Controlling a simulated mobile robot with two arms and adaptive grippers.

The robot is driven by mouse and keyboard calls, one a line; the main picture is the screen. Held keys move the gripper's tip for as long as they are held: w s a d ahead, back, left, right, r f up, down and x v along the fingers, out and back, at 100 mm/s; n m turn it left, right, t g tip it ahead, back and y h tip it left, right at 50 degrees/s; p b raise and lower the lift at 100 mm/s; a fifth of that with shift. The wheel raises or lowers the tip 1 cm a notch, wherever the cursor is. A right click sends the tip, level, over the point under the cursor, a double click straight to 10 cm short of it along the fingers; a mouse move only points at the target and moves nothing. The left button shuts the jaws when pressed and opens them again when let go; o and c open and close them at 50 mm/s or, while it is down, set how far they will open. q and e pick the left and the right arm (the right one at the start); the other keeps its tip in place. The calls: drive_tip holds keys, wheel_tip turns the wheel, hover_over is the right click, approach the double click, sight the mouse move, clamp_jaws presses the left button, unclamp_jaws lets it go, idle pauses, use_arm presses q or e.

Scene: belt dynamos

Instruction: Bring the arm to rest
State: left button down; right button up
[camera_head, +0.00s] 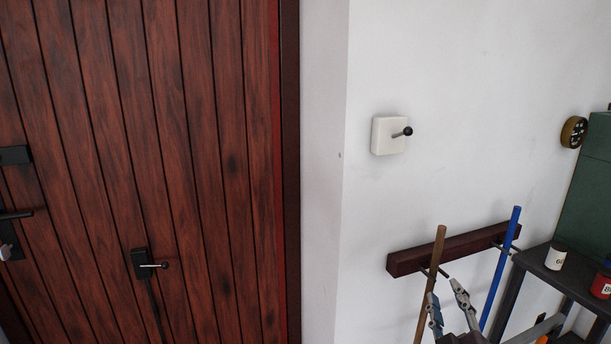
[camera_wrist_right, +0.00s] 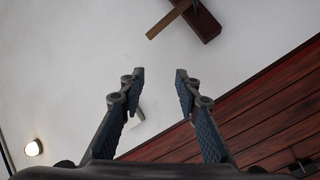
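My right gripper (camera_head: 445,292) shows at the bottom of the head view, its two fingers pointing up and spread apart. It is below the dark wooden wall rail, close to the brown rod (camera_head: 431,284) and left of the blue rod (camera_head: 500,268). In the right wrist view the fingers of the right gripper (camera_wrist_right: 160,76) are also apart, with only white wall showing between the tips. Nothing is held. My left gripper is not in view.
A dark wooden rail (camera_head: 456,250) carries the rods on the white wall. A white switch box (camera_head: 388,136) with a black-knobbed lever is above. A dark shelf (camera_head: 566,276) with jars (camera_head: 556,256) stands right. A wooden door (camera_head: 190,150) with black fittings fills the left.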

drive_tip(key=s+f+m+g, duration=0.3)
drive_tip(key=s+f+g, duration=0.3)
drive_tip(key=f, duration=0.6)
drive_tip(key=s+a+f+m+g+y, duration=0.1)
drive_tip(key=s+a+f+g+y, duration=0.2)
drive_tip(key=s+f, duration=0.7)
drive_tip(key=s+a+f+m+g+y, duration=0.1)
drive_tip(key=s+a+f+g, duration=0.4)
drive_tip(key=s, duration=0.9)
wheel_tip(320, 180, down, 30)
drive_tip(key=s+d+g+b, duration=0.1)
drive_tip(key=s+g+b, duration=0.1)
drive_tip(key=b, duration=0.1)
drive_tip(key=s+d+f+b, duration=0.2)
drive_tip(key=s+d+f, duration=0.1)
drive_tip(key=s+f, duration=1.4)
wheel_tip(320, 180, down, 2)
drive_tip(key=shift+f+g+b, duration=0.2)
drive_tip(key=shift+g+b, duration=0.15)
drive_tip(key=shift+g, duration=0.05)
